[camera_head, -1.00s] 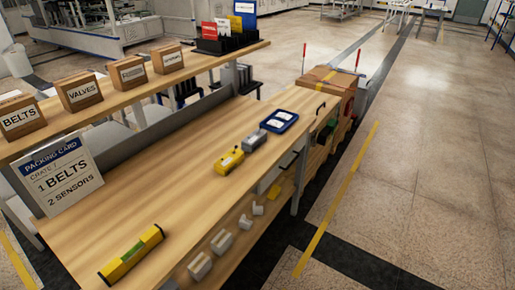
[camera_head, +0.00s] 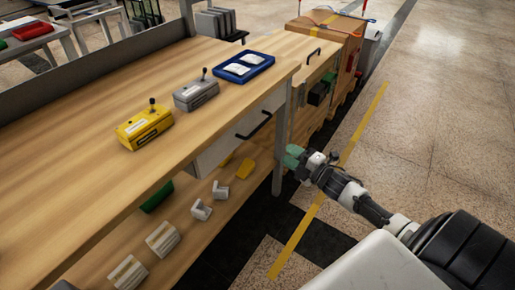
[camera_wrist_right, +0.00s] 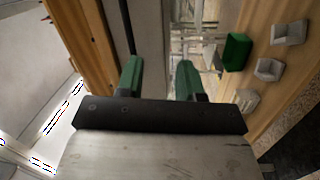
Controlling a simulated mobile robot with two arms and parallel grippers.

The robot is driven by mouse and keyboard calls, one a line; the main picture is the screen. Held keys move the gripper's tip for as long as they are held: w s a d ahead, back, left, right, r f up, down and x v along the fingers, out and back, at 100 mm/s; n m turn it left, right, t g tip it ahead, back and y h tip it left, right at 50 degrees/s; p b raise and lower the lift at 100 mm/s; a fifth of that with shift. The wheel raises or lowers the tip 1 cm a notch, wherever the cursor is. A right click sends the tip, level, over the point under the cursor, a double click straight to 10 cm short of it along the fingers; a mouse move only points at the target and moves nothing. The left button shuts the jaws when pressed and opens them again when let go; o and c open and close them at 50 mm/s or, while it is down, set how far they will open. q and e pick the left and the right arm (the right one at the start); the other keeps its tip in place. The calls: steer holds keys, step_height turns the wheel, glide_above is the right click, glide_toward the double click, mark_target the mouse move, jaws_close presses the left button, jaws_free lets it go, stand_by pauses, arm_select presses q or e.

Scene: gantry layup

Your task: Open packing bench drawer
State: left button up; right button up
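The packing bench (camera_head: 190,70) has a light-grey drawer (camera_head: 218,151) under its top, and its front looks shut. The drawer's black bar handle (camera_head: 254,126) faces the aisle. My right gripper (camera_head: 291,157) with green fingers is right of and a little below the handle, near the bench leg, apart from the handle. In the right wrist view, its two fingers (camera_wrist_right: 160,78) stand apart with nothing between them. A dark bar (camera_wrist_right: 124,28), perhaps the handle, runs up beyond the left finger. My left gripper is not in view.
On the bench top are a yellow control box (camera_head: 144,129), a grey control box (camera_head: 196,93) and a blue tray (camera_head: 243,66). A wooden crate (camera_head: 325,45) stands behind. Floor at right is open.

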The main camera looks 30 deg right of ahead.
mark_target(257, 128)
steer(key=shift+w+a+r+n+y+b, duration=0.5)
steer(key=shift+w+a+r, duration=0.45)
steer(key=shift+w, duration=0.8)
steer(key=shift+w+a+r+n+y+b, duration=0.3)
steer(key=shift+w+a+r+n+y, duration=0.5)
steer(key=shift+w, duration=0.9)
steer(key=shift+w+a+r+n+y+b, duration=0.2)
steer(key=shift+w+a+r+n+b, duration=0.2)
steer(key=shift+w+a+r, duration=1.05)
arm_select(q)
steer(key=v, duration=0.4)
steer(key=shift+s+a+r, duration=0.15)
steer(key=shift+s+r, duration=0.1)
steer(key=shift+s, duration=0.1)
arm_select(e)
steer(key=shift+w+d+f, duration=0.25)
steer(key=shift+w+d, duration=0.05)
steer(key=shift+d, duration=0.15)
jaws_close()
